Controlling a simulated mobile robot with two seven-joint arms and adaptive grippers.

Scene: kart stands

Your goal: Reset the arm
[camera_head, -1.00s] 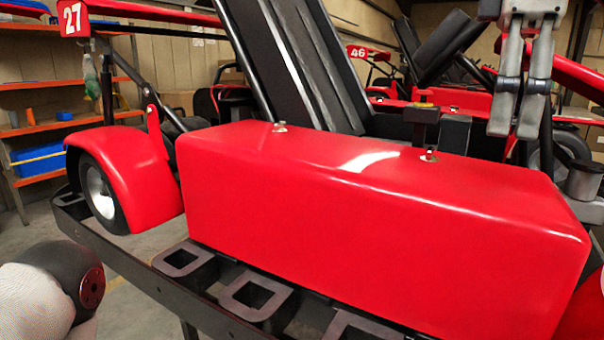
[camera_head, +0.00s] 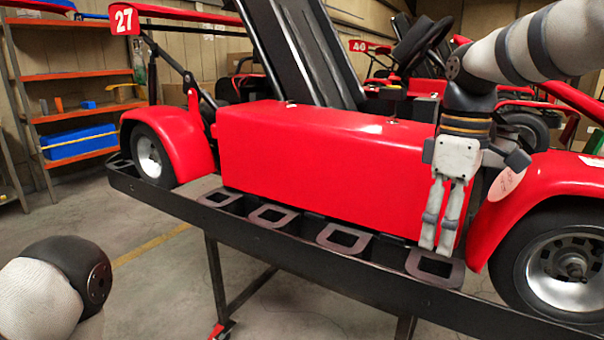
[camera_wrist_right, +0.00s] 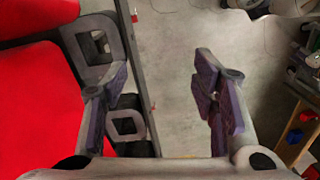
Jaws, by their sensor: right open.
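My right arm (camera_head: 530,45) comes in from the upper right in the head view. My right gripper (camera_head: 437,246) hangs with its fingers pointing down in front of the right end of the red side box, above the stand's edge. In the right wrist view the gripper (camera_wrist_right: 160,88) is open, its two dark-padded fingers apart with nothing between them.
A red kart (camera_head: 310,150) marked 27 stands on a black stand (camera_head: 300,245) with several square-holed brackets along its edge. A front wheel (camera_head: 560,270) is close to the right gripper. An orange shelf (camera_head: 80,120) with a blue bin (camera_head: 78,140) is behind. Floor is clear at left.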

